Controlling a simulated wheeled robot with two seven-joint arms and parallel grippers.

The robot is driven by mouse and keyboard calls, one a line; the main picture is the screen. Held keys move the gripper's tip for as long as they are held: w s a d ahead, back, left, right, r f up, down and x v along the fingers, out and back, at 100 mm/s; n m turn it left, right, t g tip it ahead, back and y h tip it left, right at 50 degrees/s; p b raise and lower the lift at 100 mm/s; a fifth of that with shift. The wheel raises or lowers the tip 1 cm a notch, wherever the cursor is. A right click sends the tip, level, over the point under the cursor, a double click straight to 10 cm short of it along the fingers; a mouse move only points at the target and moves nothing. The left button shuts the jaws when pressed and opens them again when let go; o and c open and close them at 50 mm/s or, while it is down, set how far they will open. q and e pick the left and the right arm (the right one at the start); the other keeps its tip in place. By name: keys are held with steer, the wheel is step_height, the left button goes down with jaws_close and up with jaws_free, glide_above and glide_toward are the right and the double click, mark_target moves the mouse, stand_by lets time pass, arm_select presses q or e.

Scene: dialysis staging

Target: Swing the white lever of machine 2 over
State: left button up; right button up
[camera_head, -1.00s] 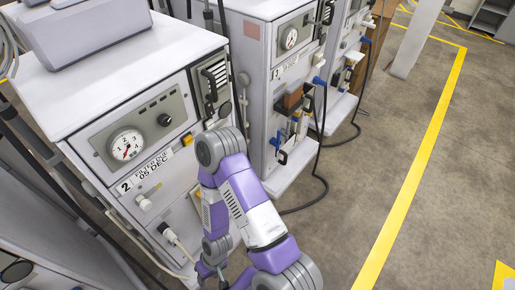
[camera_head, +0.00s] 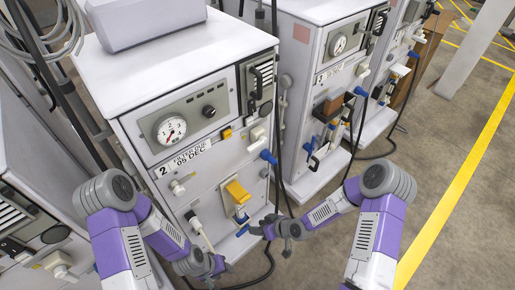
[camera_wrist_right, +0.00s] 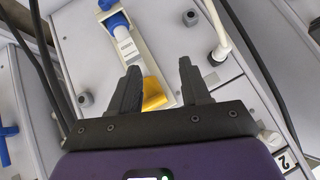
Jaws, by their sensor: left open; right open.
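Machine 2 (camera_head: 155,75) is a white cabinet with a gauge and a "2" label. My left gripper (camera_head: 222,269) is open, low before the machine.
A similar machine (camera_head: 300,75) stands to the right, with blue fittings and a brown flap. A black cable (camera_head: 270,262) hangs near my grippers. Another machine (camera_head: 35,170) is close at the left. Open floor (camera_head: 440,135) with a yellow line lies to the right.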

steer(key=w+r+n+t+y, duration=0.4)
steer(key=w+r+n, duration=0.55)
steer(key=w, duration=0.25)
steer(key=n+y, duration=0.4)
steer(key=n, duration=1.1)
glide_toward(255, 149)
steer(key=x, duration=0.4)
steer(key=shift+m+t, duration=0.35)
steer(key=shift+t, duration=0.05)
steer(key=b+x, duration=0.1)
steer(key=x, duration=0.6)
steer(key=shift+a+f, duration=0.1)
steer(key=shift+a, duration=0.05)
steer(key=shift+s, duration=0.1)
jaws_close()
